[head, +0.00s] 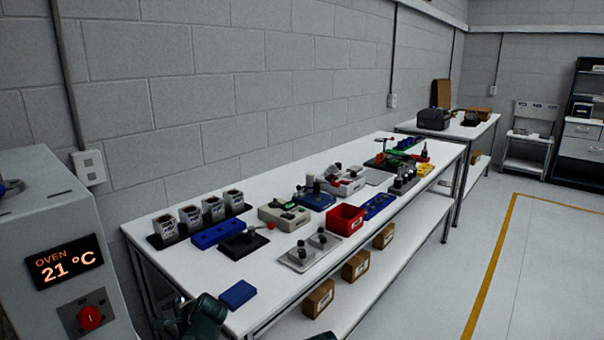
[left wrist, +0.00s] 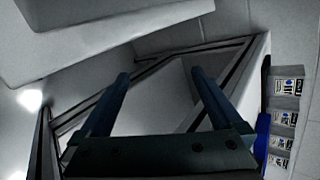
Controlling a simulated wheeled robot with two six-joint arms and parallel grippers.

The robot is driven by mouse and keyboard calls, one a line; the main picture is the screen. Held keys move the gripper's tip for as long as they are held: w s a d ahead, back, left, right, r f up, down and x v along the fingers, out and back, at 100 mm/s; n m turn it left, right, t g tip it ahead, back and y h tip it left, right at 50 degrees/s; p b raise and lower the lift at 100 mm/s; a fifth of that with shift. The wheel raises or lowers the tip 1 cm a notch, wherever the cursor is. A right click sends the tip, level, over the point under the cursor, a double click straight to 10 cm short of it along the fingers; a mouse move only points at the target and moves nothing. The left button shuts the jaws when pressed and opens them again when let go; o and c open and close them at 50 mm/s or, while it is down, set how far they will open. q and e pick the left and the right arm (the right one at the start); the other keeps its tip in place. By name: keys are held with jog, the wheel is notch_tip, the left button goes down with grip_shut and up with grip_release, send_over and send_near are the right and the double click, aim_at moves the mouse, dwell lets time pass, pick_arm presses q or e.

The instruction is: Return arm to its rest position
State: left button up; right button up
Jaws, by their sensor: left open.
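My left gripper (left wrist: 160,76) is open in the left wrist view, its two dark blue fingers spread apart with nothing between them. Beyond the fingers I see the metal frame and pale surfaces near the table's end. In the head view, a dark part of my arm shows at the bottom edge, beside the near left end of the long white table (head: 262,280). The fingertips cannot be made out there. My right gripper is not clearly in view.
The grey oven (head: 50,215), reading 21 °C, stands at the left. The table carries several cups (head: 190,215), a blue block (head: 238,294), a red bin (head: 345,219) and several fixtures. Cardboard boxes (head: 356,265) sit on its lower shelf. Open floor (head: 545,265) lies to the right.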

pick_arm(q)
jog(key=s+d+f+n+g+h, duration=0.35)
jog(key=s+d, duration=0.65)
jog(key=d, duration=0.5)
jog(key=s+d+f+n+g+h, duration=0.2)
jog(key=s+d+f+n+h, duration=0.15)
jog(key=s+d, duration=0.8)
notch_tip(320, 180, up, 13)
jog(key=w+d+p, duration=0.2)
jog(key=p, duration=1.1)
jog(key=shift+w+d+p, duration=0.15)
jog(key=shift+w+p, duration=0.2)
jog(key=shift+p, duration=0.05)
